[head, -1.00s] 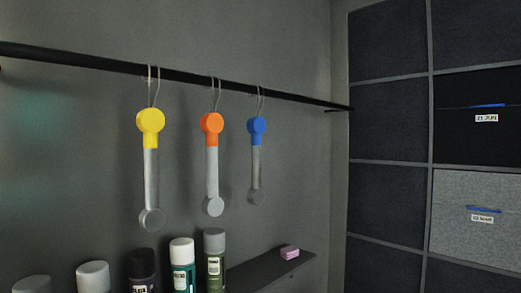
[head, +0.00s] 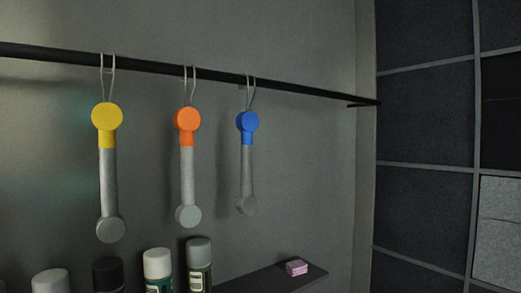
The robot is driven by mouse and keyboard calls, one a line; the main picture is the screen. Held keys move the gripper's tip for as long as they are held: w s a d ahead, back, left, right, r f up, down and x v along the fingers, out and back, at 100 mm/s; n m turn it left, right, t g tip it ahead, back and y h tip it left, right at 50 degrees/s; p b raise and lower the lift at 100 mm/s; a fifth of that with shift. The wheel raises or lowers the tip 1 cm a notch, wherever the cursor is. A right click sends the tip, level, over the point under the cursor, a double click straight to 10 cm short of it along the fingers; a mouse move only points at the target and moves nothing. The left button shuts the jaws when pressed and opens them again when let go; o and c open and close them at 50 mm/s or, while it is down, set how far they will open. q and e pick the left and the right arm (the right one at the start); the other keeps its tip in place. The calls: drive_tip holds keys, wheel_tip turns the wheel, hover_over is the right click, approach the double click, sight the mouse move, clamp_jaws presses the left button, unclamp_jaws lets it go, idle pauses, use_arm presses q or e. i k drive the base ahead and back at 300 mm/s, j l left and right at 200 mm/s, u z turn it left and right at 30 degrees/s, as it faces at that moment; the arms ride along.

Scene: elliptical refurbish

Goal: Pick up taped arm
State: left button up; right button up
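Three grey arms with coloured upper ends hang by wire loops from a black rail. The yellow-ended arm (head: 108,170) is at the left, the orange-ended arm (head: 187,165) in the middle, and the blue-ended arm (head: 247,160) at the right. The blue one looks darker grey than the others. The colour covers the top disc and neck of each; I cannot tell whether it is tape or paint. All hang upright and apart from each other. Neither of my grippers shows in the head view.
The black rail (head: 320,97) runs along the wall above. Below, several spray cans, one with a green label (head: 158,271), stand in a row at the lower left. A pink block (head: 296,267) lies on a dark shelf (head: 262,279). Dark storage cubes (head: 425,115) fill the right side.

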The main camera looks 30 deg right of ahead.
sight(246, 122)
drive_tip(key=k+l, duration=0.1)
drive_tip(key=l, duration=0.5)
drive_tip(key=k+l, duration=0.1)
drive_tip(key=l, duration=0.55)
drive_tip(key=i+u, duration=0.05)
